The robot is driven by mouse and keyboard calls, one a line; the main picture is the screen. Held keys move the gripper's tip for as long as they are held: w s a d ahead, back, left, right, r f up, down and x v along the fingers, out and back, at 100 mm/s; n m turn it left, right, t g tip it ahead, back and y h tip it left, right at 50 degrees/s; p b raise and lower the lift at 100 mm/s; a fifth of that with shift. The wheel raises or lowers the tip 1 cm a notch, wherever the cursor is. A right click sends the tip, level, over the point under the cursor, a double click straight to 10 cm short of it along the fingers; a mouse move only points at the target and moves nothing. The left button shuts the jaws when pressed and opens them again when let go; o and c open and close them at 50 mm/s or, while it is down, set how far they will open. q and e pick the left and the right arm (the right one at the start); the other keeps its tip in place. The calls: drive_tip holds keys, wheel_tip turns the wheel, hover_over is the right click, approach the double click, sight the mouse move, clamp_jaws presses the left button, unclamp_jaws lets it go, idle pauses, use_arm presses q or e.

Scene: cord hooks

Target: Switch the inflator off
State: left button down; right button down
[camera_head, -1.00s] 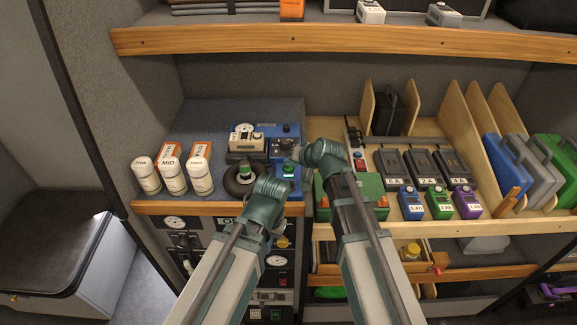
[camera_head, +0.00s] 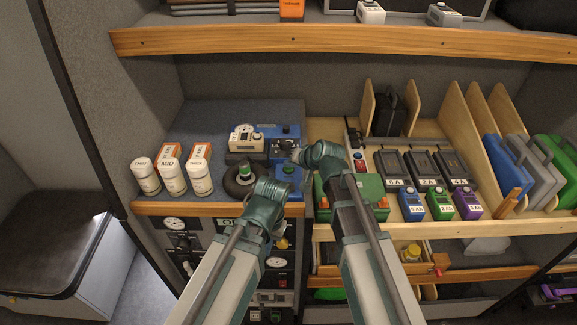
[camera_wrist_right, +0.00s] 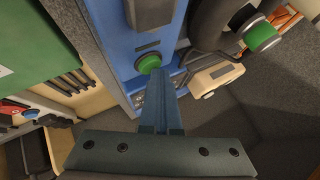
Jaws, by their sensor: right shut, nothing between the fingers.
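The inflator (camera_head: 284,131) is a blue unit on the dark mat at the centre left, with a dark control panel. A dark green rectangular lamp or switch (camera_head: 288,170) sits at its near end and looks unlit. It also shows at the top of the right wrist view (camera_wrist_right: 152,12). Below it there, a round green button (camera_wrist_right: 148,62) is on the blue face. My right gripper (camera_head: 296,154) is shut and empty over the panel. In the wrist view its fingertips (camera_wrist_right: 158,76) are close beside the round button; contact cannot be told. My left arm's wrist is near the inflator's front; its fingers are hidden.
A small tyre (camera_head: 240,181) with a green-topped part and a beige gauge box (camera_head: 245,137) stand left of the inflator. A green case (camera_head: 360,190) is close on the right. Several white canisters (camera_head: 172,176) stand farther left. An upper shelf (camera_head: 340,42) runs above.

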sight(290, 170)
drive_tip(key=shift+r, duration=0.3)
wheel_tip(290, 170, up, 6)
drive_tip(key=p, duration=0.6)
drive_tip(key=shift+f, duration=0.1)
drive_tip(key=s+d+f+n+g+h, duration=0.1)
drive_tip(key=s+d+f+g+h, duration=0.2)
drive_tip(key=s+d, duration=0.6)
drive_tip(key=s+d+f+n+g+h, duration=0.1)
drive_tip(key=s+d+f+g+h, duration=0.2)
drive_tip(key=s+d, duration=0.6)
drive_tip(key=s+a+f+n+b, duration=0.1)
drive_tip(key=s+a+f+b, duration=0.2)
drive_tip(key=a, duration=0.3)
drive_tip(key=s+a+f+n+g+b, duration=0.1)
drive_tip(key=s+a+f+n+b, duration=0.1)
drive_tip(key=s+a+f+b, duration=0.2)
wheel_tip(290, 170, down, 2)
drive_tip(key=shift+s+a+f+n+g+h+b, duration=0.2)
drive_tip(key=shift+s+a+n+g+h+b, duration=0.1)
drive_tip(key=shift+a+b, duration=0.75)
